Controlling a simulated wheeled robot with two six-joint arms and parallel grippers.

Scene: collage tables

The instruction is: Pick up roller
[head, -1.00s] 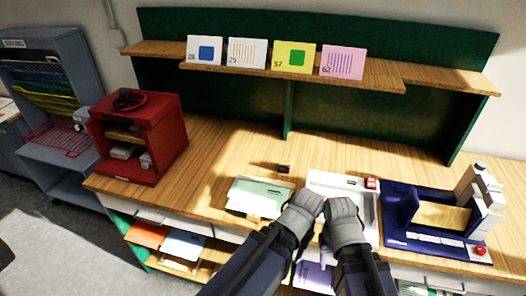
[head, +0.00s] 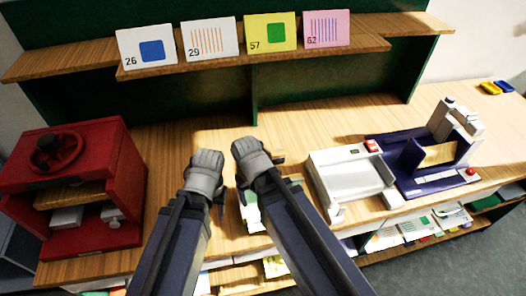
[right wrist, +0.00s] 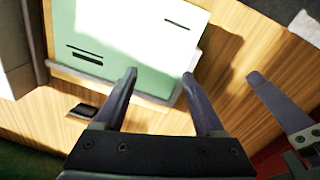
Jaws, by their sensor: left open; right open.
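No roller can be clearly made out. A small dark object (right wrist: 85,110) lies on the wooden table in the right wrist view; I cannot tell what it is. My right gripper (right wrist: 160,78) is open and empty above the table, over the edge of a stack of pale green sheets (right wrist: 112,35). The small dark object is beside its fingers, not between them. In the head view my right gripper (head: 250,153) hides most of that stack. My left gripper (head: 206,165) is close to its left, its fingertips hidden. Part of it shows at the right of the right wrist view.
A red press (head: 75,190) stands at the left. A white tray device (head: 350,178) and a blue machine (head: 405,160) stand at the right. Numbered cards (head: 270,32) line the shelf above. The table behind my grippers is clear.

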